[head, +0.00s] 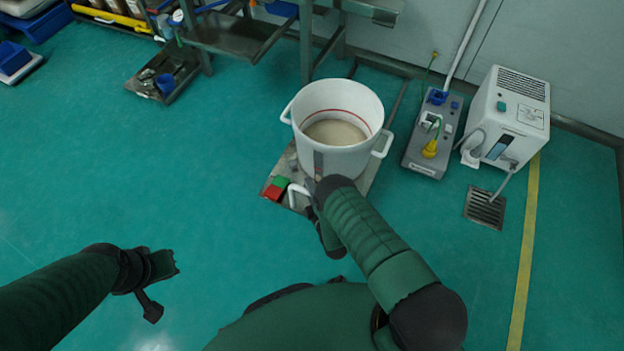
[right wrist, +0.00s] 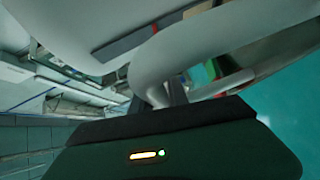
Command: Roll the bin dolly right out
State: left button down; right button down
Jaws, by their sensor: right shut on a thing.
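The white bin (head: 340,155) stands upright on the low grey dolly (head: 362,185). It holds pale, grainy material and has a red line inside its wall. A white handle (head: 295,193) shows at the dolly's near edge; whether it belongs to the dolly or the bin is unclear. My right gripper (head: 314,192) is shut on this handle, its fingers partly hidden by my forearm. In the right wrist view the curved white handle (right wrist: 165,65) lies right in front of the gripper. My left gripper (head: 163,284) is open and empty above the floor at lower left.
Red and green blocks (head: 277,187) sit on the dolly's left corner. A metal frame (head: 307,45) stands behind. A grey box (head: 433,135), a white machine (head: 508,115) and a floor drain (head: 484,208) are to the right.

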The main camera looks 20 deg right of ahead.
jog(key=shift+s+f, duration=0.15)
jog(key=shift+s, duration=0.05)
jog(key=c, duration=1.5)
grip_release()
jog(key=shift+o, duration=1)
jog(key=shift+w, duration=0.1)
